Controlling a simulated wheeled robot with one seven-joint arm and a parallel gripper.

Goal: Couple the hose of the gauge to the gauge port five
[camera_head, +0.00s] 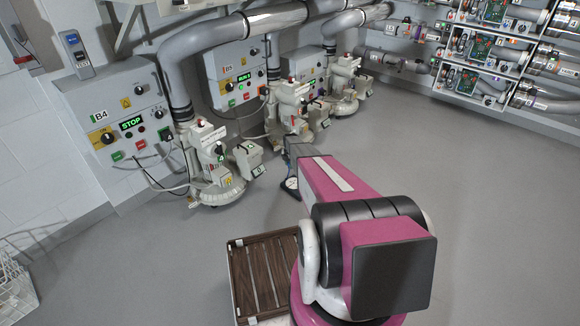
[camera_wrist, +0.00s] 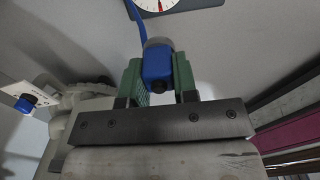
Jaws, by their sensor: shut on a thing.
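My gripper (camera_wrist: 157,82) is shut on the blue hose end (camera_wrist: 157,64), which sits between its two green finger pads. The blue hose (camera_wrist: 138,16) runs up from it to the round white gauge (camera_wrist: 162,3), cut off at the top of the wrist view. The gauge also shows in the head view (camera_head: 291,184), just left of my arm. A blue port-like fitting (camera_wrist: 26,103) on a white plate shows at the left of the wrist view, apart from the hose end. I cannot read its number. My fingers are hidden in the head view by my arm.
Several pale blowers stand along the wall; the nearest (camera_head: 212,165) is below panel B4 (camera_head: 112,122), which reads STOP. Panel B5 (camera_head: 239,75) is behind. A brown slatted platform (camera_head: 262,272) is at lower centre. Open floor (camera_head: 470,190) lies right.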

